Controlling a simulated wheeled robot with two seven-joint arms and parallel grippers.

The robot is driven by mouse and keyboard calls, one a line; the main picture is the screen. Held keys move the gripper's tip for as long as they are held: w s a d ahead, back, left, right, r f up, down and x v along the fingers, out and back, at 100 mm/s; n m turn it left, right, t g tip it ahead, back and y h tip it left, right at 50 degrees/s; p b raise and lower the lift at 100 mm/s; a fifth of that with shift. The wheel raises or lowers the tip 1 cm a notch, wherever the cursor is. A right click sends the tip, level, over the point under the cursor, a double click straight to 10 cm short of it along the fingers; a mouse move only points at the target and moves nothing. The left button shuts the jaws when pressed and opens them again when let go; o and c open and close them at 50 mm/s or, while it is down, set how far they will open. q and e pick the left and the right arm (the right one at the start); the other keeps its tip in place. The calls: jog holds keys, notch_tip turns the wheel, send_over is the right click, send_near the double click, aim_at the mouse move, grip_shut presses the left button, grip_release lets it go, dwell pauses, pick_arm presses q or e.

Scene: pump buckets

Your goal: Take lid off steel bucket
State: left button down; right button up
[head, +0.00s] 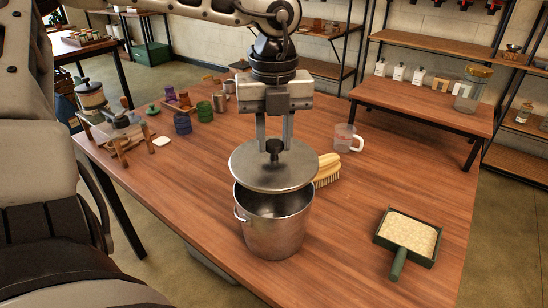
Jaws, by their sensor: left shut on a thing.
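A steel bucket (275,232) stands upright on the wooden table, with its open top and dark inside partly showing. Its round grey lid (255,172) is above the rim, tilted a little, with a gap at the front. Whether the lid's far edge is clear of the rim is hidden. My left gripper (274,143) points straight down over the lid. Its two fingers are shut on the lid's black knob. My right gripper is not in view.
A brush (327,170) lies right behind the bucket, with a clear mug (346,139) farther back. A green dustpan (408,238) lies at the right. Purple and green containers (183,122) stand back left. The front right tabletop is mostly bare.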

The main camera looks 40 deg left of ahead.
aim_at(274, 143)
pick_arm(q)
notch_tip(274, 143, up, 5)
jog(key=shift+f, duration=0.2)
jog(key=shift+r+p, duration=1.75)
jog(key=shift+r, duration=0.85)
